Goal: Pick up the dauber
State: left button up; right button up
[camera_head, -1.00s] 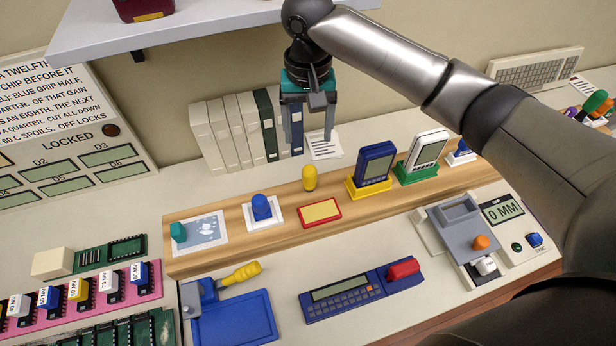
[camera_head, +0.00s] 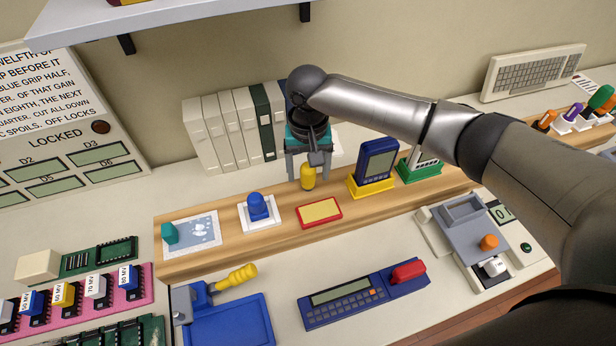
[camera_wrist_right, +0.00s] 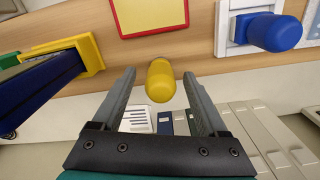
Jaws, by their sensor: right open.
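The yellow dauber (camera_head: 308,180) is a small rounded cylinder on the wooden strip, behind the red-framed yellow pad (camera_head: 320,211). My right gripper (camera_head: 307,172) is over it with its fingers pointing down, open. In the right wrist view, the dauber (camera_wrist_right: 160,80) shows between the two fingertips of the gripper (camera_wrist_right: 159,75), with a visible gap on each side. In the head view the fingers hide part of the dauber's upper end. My left gripper is not in view.
A blue knob on a white plate (camera_head: 258,209) stands left of the pad. A blue handheld on a yellow stand (camera_head: 378,163) is close to the right of my gripper. White binders (camera_head: 212,133) stand behind. A shelf (camera_head: 180,22) hangs above at left.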

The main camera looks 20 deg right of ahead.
grip_shut()
dwell(0.6)
